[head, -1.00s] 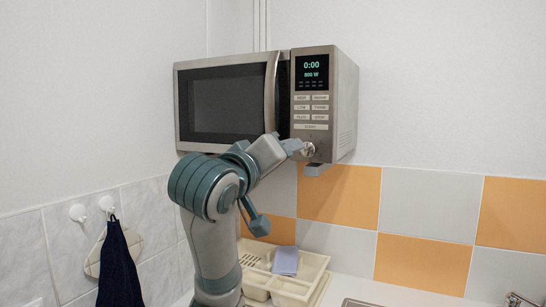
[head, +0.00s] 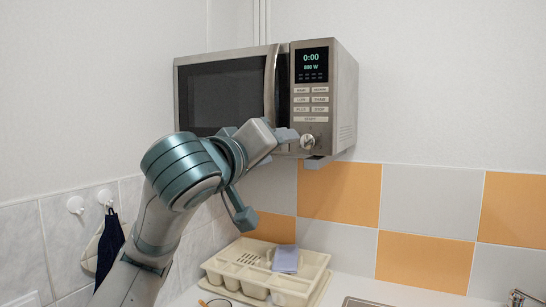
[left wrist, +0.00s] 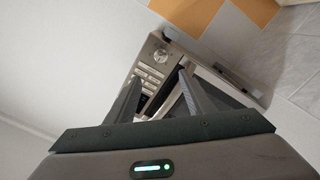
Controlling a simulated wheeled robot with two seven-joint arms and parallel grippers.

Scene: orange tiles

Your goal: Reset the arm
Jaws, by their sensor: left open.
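My left arm rises from the lower left in the head view and ends at my left gripper (head: 286,136) in front of the lower part of the microwave (head: 224,97). The gripper is open and appears empty, just left of the round control knob (head: 307,141). In the left wrist view the two fingers (left wrist: 160,76) stand apart, pointing toward the microwave's control panel (left wrist: 149,80), with the knob (left wrist: 160,55) beyond the tips. I cannot tell whether a finger touches the microwave. The microwave door is shut and its display reads 0:00 and 800 W. My right gripper is out of view.
A cream dish rack (head: 232,268) with a grey-blue cloth (head: 286,260) stands on the counter below the microwave. A dark towel (head: 110,247) hangs from wall hooks at the left. The wall right of the microwave is bare, with orange and white tiles below.

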